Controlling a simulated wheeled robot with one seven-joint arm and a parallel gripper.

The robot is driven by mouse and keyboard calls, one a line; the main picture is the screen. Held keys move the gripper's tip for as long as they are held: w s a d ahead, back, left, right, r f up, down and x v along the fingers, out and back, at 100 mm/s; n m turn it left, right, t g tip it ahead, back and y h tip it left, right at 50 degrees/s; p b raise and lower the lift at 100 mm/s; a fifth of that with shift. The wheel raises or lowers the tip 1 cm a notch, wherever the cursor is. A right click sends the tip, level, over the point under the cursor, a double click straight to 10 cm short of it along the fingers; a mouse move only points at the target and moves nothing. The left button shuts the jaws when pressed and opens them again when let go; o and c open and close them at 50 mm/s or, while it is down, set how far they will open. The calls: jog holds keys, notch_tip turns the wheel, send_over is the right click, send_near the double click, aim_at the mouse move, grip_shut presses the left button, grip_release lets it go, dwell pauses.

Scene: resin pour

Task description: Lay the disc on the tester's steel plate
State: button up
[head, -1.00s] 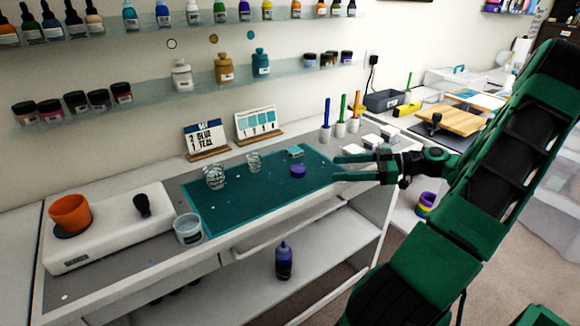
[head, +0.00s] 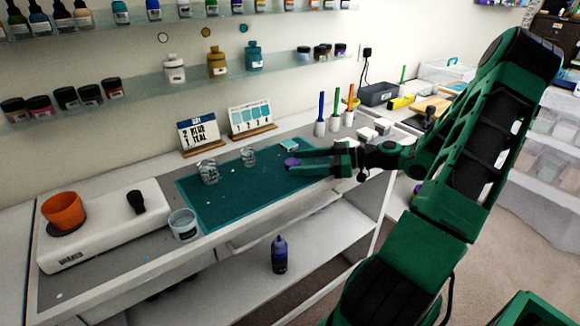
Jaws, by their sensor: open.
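The purple disc (head: 292,162) lies on the teal mat (head: 225,202), near its back right part. My gripper (head: 291,164) reaches in from the right with its two green fingers apart. The disc shows between the fingertips; I cannot tell whether either finger touches it. The tester's steel plate cannot be made out clearly. A small dark upright device (head: 432,113) stands at the far right of the bench, partly hidden by my arm.
Two clear cups (head: 208,173) (head: 248,157) stand on the mat, and a larger clear cup (head: 184,224) at its left edge. A white machine (head: 105,228) with an orange pot (head: 63,211) is at left. Colored pens (head: 335,115) and small white blocks stand behind my gripper.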

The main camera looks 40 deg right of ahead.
jog(key=shift+a, duration=0.1)
jog(key=shift+c, duration=0.4)
jog(key=c, duration=1.2)
jog(key=shift+o, duration=0.2)
jog(key=shift+r, duration=0.15)
